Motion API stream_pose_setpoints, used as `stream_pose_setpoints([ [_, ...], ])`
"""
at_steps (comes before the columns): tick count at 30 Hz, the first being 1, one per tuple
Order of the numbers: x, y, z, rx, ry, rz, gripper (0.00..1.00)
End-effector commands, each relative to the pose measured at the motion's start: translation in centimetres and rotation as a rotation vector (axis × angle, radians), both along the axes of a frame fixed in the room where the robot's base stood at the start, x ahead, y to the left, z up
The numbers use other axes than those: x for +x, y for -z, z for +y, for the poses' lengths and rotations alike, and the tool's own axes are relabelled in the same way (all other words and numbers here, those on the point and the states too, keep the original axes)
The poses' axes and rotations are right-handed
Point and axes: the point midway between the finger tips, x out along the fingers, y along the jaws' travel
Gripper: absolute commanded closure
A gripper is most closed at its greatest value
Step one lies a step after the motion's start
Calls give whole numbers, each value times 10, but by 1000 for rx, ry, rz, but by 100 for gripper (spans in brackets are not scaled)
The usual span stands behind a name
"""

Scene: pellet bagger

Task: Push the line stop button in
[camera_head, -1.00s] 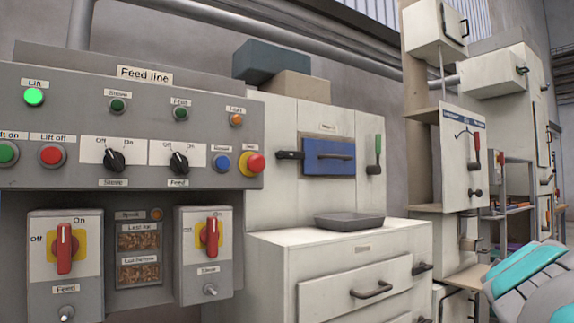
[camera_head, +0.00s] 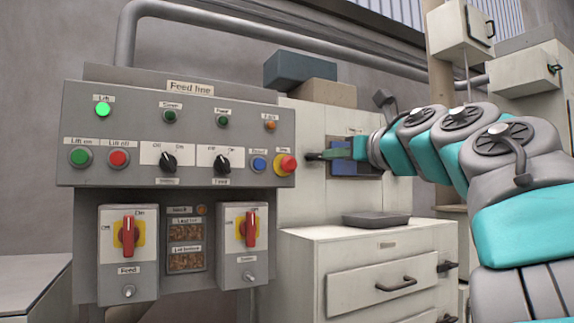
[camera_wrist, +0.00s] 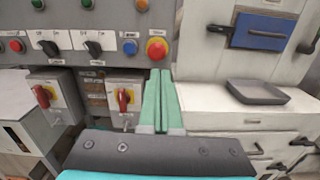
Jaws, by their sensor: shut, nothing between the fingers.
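The line stop button is a red mushroom head on a yellow collar (camera_head: 286,164), at the right end of the grey Feed line panel. It stands out from the panel. It also shows in the wrist view (camera_wrist: 157,48), just above the fingertips in the picture. My gripper (camera_head: 330,154) has its green fingers together and empty, pointing left toward the button from the right in the head view. In the wrist view the closed fingers (camera_wrist: 159,74) point at the panel just below the button. They look apart from it; the exact gap cannot be told.
A blue button (camera_head: 259,164) sits directly left of the stop button, with two black selector knobs further left. Red rotary switches (camera_head: 250,229) are below. A white cabinet with a grey tray (camera_head: 376,219) and a blue handled panel (camera_wrist: 262,38) stands to the right.

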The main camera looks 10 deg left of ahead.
Motion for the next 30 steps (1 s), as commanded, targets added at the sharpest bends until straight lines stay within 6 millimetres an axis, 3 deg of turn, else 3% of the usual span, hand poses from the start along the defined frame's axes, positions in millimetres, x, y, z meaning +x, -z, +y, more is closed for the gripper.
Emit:
stream_pose_setpoints([
  [4, 0, 8, 3, -54, -8, 10, 100],
  [17, 5, 8, 7, -53, -9, 11, 100],
  [30, 63, 7, 46, -53, -11, 11, 100],
])
